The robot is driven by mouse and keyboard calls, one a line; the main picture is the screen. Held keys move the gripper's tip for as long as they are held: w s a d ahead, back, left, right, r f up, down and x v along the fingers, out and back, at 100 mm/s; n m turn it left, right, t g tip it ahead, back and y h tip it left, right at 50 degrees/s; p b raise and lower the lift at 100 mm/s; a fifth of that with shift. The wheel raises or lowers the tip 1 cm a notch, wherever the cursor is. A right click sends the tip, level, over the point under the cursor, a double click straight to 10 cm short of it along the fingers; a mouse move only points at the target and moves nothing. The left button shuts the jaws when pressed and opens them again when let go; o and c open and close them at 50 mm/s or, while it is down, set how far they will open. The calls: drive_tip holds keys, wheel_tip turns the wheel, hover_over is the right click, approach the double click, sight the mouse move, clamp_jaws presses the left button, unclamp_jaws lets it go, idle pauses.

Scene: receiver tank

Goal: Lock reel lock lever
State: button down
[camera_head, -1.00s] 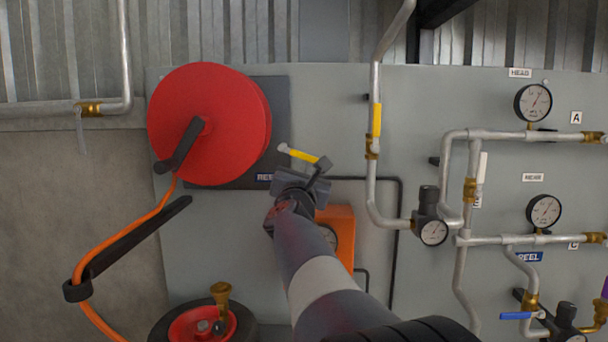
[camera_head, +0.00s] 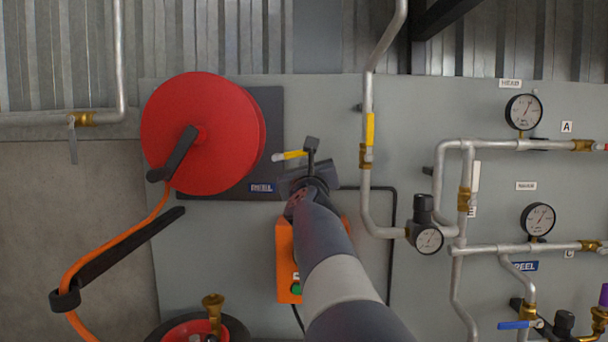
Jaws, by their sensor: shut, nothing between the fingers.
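My gripper (camera_head: 311,146) is shut and empty at the lever's right end. Its fingertips overlap that end in this view; whether they touch it I cannot tell. My gripper and wrist hide what lies behind and below that end.
An orange box (camera_head: 288,262) is partly hidden behind my arm. A grey pipe with a yellow handle (camera_head: 370,130) runs down to the right. Gauges (camera_head: 523,112) and more pipework fill the panel's right side. Orange hose (camera_head: 112,249) hangs lower left.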

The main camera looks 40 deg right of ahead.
drive_tip(key=shift+r+n+p, duration=0.35)
drive_tip(key=shift+r+n, duration=0.25)
drive_tip(key=shift+r, duration=0.2)
drive_tip(key=s+a+f+b, duration=0.3)
drive_tip(key=s+f+b, duration=0.1)
drive_tip(key=s, duration=0.5)
drive_tip(key=shift+s+a+f+b, duration=0.25)
drive_tip(key=shift+a+f+b, duration=0.1)
drive_tip(key=shift+f, duration=0.55)
drive_tip(key=shift+w, duration=0.1)
